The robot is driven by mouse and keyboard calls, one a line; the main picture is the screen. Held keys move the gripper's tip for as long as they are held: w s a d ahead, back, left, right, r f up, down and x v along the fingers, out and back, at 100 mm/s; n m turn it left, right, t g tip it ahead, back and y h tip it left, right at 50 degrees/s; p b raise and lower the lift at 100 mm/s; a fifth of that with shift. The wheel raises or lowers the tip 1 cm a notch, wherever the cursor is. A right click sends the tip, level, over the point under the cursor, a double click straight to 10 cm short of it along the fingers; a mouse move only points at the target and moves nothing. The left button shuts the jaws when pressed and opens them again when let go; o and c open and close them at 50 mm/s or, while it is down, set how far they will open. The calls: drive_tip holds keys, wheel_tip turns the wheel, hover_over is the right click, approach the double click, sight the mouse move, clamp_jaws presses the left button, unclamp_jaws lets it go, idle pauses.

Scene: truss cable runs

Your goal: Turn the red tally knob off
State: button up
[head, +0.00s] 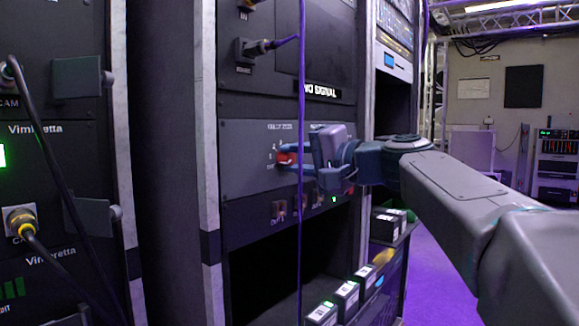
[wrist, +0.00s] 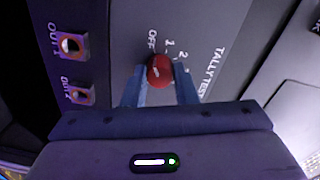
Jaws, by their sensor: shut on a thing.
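The red tally knob (wrist: 160,70) sits on a dark panel marked TALLY TEST, with OFF, 1 and 2 printed around it in the wrist view. It also shows in the head view (head: 286,158), partly covered by my fingers. My gripper (wrist: 160,88) is shut on the knob, with one blue finger on each side. In the head view my gripper (head: 290,160) reaches the panel from the right. A pale mark shows on the knob's face; I cannot tell for sure which label it points to.
OUT 1 (wrist: 72,45) and OUT 2 (wrist: 80,95) sockets sit left of the knob in the wrist view. A thin purple cable (head: 301,80) hangs down in front of the panel near my gripper. Several small labelled boxes (head: 346,295) stand below. Purple floor (head: 440,270) is open at right.

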drive_tip(key=shift+d+f, duration=0.15)
drive_tip(key=shift+f, duration=0.05)
drive_tip(key=o, duration=1)
drive_tip(key=shift+d, duration=0.1)
drive_tip(key=shift+r, duration=0.1)
drive_tip(key=p+v, duration=0.2)
drive_tip(key=v, duration=1.1)
drive_tip(key=shift+s+d, duration=0.2)
drive_tip(key=shift+s, duration=0.1)
drive_tip(key=shift+p, duration=0.4)
